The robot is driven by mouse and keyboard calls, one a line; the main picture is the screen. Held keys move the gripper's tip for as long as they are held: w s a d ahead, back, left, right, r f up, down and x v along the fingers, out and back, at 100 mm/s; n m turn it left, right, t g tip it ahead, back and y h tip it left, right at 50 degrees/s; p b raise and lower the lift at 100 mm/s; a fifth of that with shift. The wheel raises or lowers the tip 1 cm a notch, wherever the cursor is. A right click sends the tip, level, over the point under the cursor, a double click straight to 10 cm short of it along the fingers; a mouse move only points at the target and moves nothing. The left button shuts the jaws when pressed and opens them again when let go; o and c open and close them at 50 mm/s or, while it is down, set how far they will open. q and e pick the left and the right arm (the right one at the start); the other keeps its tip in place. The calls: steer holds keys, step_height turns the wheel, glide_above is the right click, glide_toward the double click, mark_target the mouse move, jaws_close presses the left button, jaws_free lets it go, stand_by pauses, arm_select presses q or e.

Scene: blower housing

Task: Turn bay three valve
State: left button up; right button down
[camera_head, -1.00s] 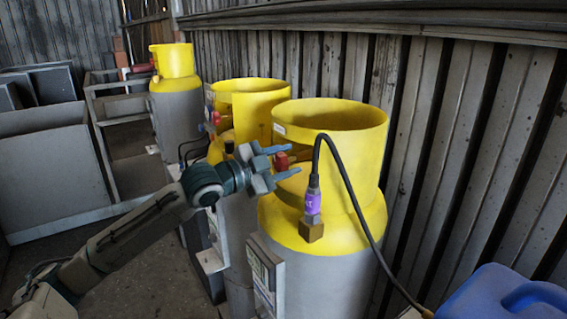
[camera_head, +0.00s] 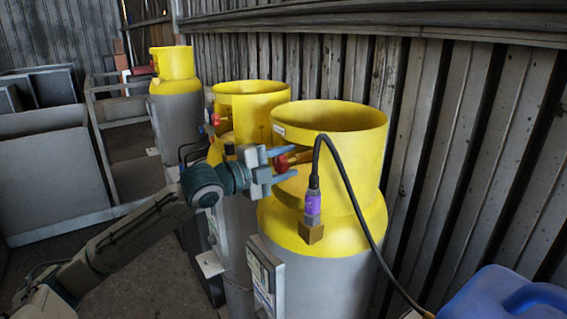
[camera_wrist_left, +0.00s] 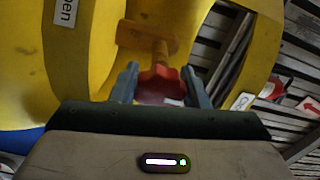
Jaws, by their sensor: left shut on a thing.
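The nearest grey cylinder with a yellow collar (camera_head: 335,123) stands right of centre. Its red valve knob (camera_head: 282,163) sits in the collar opening. My left gripper (camera_head: 285,162) reaches in from the left and is shut on the red knob, with one finger on each side. In the left wrist view the red knob (camera_wrist_left: 160,84) lies between the two fingers (camera_wrist_left: 158,88), with a brownish stem behind it. The collar (camera_wrist_left: 85,60) surrounds it there, with part of a white label. My right gripper is in neither view.
Two more yellow-topped cylinders (camera_head: 255,100) (camera_head: 173,68) stand behind to the left. A black hose (camera_head: 355,200) with a purple-banded fitting (camera_head: 313,205) hangs at the near cylinder. A blue container (camera_head: 500,295) is at lower right. A corrugated wall (camera_head: 470,140) closes the right side.

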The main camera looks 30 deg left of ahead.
arm_select(q)
steer(key=shift+r, duration=0.25)
steer(key=o, duration=1)
steer(key=shift+w, duration=0.15)
steer(key=shift+c, duration=0.2)
steer(key=shift+w+f, duration=0.2)
steer(key=shift+s, duration=0.25)
